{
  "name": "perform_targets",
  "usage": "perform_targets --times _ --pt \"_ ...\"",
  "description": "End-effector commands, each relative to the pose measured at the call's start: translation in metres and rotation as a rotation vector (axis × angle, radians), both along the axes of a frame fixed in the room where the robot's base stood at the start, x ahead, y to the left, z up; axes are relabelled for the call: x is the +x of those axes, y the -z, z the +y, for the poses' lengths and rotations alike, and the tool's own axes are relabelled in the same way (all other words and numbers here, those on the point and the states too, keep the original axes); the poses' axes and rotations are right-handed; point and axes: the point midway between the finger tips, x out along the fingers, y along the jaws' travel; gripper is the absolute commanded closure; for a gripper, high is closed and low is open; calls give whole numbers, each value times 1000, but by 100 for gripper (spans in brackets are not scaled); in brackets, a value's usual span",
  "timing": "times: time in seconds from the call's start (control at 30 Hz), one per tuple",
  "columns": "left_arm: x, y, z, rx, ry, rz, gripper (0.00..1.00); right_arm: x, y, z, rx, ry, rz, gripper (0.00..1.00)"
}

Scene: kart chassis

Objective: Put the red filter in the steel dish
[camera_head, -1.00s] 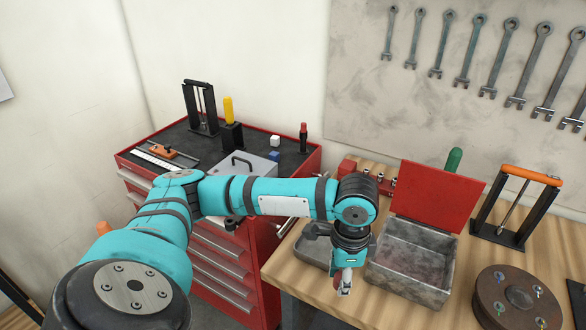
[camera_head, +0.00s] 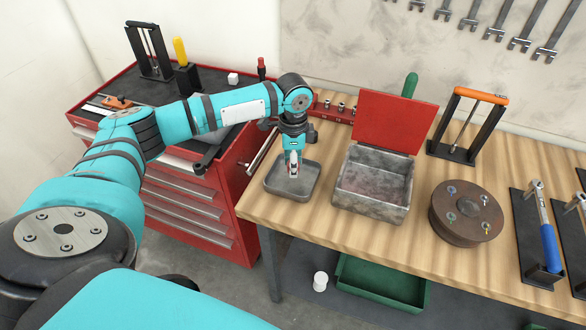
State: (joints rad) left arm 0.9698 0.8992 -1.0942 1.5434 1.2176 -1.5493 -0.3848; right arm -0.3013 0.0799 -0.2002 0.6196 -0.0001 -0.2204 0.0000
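The shallow grey metal dish (camera_head: 272,184) stands near the left end of the wooden bench. My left gripper (camera_head: 293,170) points down over this dish. Its fingertips look close together, with a small reddish patch and pale tips between them. The view is too small to tell whether that patch is the red filter or part of the gripper, or how wide the fingers are. No red filter shows clearly elsewhere. My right gripper is not in view.
Right of the dish stands a grey metal box with an open red lid (camera_head: 395,119). Further right are a dark round disc (camera_head: 465,212) and an orange-topped stand (camera_head: 480,96). A red tool cabinet (camera_head: 240,225) is left. Below are a green bin (camera_head: 385,283) and a white cylinder (camera_head: 320,281).

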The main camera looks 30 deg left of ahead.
Motion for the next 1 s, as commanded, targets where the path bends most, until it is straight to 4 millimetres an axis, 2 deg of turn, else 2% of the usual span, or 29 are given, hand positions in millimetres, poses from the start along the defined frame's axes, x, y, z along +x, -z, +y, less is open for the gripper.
perform_targets --times 0.07,0.33,0.7,0.73,0.9,1.0 --pt "2 2 1 0 0 1 96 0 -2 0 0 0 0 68" --pt "1 33 1 1 0 1 96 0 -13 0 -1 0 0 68" --pt "1 39 1 0 -1 0 96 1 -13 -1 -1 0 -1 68" --pt "1 38 1 1 -1 -1 65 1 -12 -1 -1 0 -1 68" --pt "1 38 1 1 -1 -1 45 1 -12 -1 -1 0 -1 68" --pt "1 38 1 1 -1 -1 45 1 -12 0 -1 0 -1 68"
